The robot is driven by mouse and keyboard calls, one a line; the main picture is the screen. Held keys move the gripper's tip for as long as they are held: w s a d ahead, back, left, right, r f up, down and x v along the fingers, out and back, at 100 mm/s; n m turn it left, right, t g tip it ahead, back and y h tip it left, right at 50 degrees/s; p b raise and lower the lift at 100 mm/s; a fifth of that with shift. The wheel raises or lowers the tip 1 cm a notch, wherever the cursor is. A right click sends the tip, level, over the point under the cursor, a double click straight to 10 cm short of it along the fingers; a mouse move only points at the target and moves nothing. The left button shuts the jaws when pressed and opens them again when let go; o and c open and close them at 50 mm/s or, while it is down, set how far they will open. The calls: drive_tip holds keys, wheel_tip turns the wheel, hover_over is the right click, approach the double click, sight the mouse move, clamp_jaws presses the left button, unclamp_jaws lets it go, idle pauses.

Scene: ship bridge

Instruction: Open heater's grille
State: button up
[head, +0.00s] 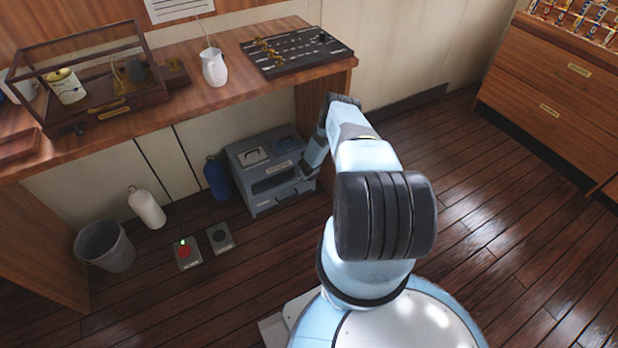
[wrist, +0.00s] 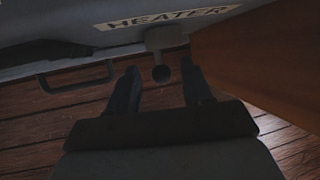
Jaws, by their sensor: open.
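The heater (head: 240,158) is a grey-blue box on the floor under the wooden desk, with a dark opening, the grille (head: 275,181), in its front. My gripper (head: 313,160) is at the heater's right side in the head view, its fingers mostly hidden by my arm. In the wrist view the HEATER label (wrist: 165,18) is at the top. A round-ended grey knob (wrist: 160,73) hangs below it, between the open fingers of my gripper (wrist: 160,84). I cannot tell whether they touch it. A dark bar handle (wrist: 75,78) is to the left, apart from the fingers.
A wooden desk panel (wrist: 250,60) stands close to the right finger. A blue bottle (head: 216,178), a white bottle (head: 146,207), a bin (head: 104,246) and two floor pedals (head: 187,253) are left of the heater. The floor in front of the heater is clear.

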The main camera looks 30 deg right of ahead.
drive_tip(key=shift+w+d+f, duration=0.15)
drive_tip(key=shift+w+f, duration=0.15)
drive_tip(key=shift+f, duration=0.35)
drive_tip(key=shift+c, duration=0.2)
